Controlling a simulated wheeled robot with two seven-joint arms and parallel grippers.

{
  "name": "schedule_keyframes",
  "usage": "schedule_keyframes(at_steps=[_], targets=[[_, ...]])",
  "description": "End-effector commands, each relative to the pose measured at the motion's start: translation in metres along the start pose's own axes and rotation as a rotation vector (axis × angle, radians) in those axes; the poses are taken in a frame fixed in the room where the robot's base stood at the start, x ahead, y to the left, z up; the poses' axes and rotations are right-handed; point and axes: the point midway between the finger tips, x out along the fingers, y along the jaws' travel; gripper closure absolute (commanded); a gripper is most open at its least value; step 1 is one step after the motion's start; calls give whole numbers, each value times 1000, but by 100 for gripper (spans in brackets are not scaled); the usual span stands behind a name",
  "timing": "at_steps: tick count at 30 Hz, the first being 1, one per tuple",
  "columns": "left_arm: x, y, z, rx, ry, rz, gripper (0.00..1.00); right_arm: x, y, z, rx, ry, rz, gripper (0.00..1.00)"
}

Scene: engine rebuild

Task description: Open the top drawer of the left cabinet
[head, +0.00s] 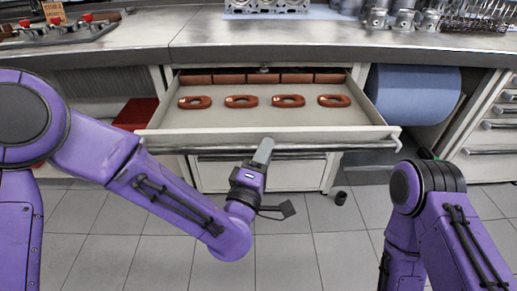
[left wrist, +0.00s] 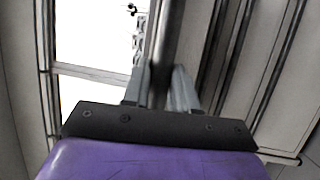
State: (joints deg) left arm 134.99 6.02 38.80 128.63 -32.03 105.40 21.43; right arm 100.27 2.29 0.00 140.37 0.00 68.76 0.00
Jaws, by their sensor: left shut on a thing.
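The top drawer (head: 210,119) of the cabinet under the counter stands pulled well out in the head view. Several red-brown oval rings lie in a row in it, with red-brown blocks along its back. A metal bar handle (head: 330,146) runs along its front. My left gripper (head: 264,150) is at the middle of this handle. In the left wrist view its fingers (left wrist: 160,88) stand on either side of the bar (left wrist: 168,40), shut on it. My right arm shows at the right of the head view, but its gripper is out of frame.
The steel counter (head: 180,45) above holds engine parts at the back. A closed drawer (head: 262,175) lies below the open one. A blue roll (head: 412,92) hangs at the right, a red box (head: 136,114) stands at the left. A small black cylinder (head: 341,198) is on the tiled floor.

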Motion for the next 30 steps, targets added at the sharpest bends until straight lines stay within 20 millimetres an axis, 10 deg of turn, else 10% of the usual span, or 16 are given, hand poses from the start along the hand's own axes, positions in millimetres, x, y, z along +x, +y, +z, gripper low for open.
schedule_keyframes(at_steps=[8,9,20,30], targets=[[-1,-1,1,0,-4,-2,100,0,0,0,0,0,0,57],[-1,-1,1,0,-4,-2,63,0,0,0,0,0,0,57],[-5,0,0,1,-3,-1,62,1,0,0,0,0,0,57],[-84,3,1,7,-7,-5,62,3,0,2,0,-1,0,57]])
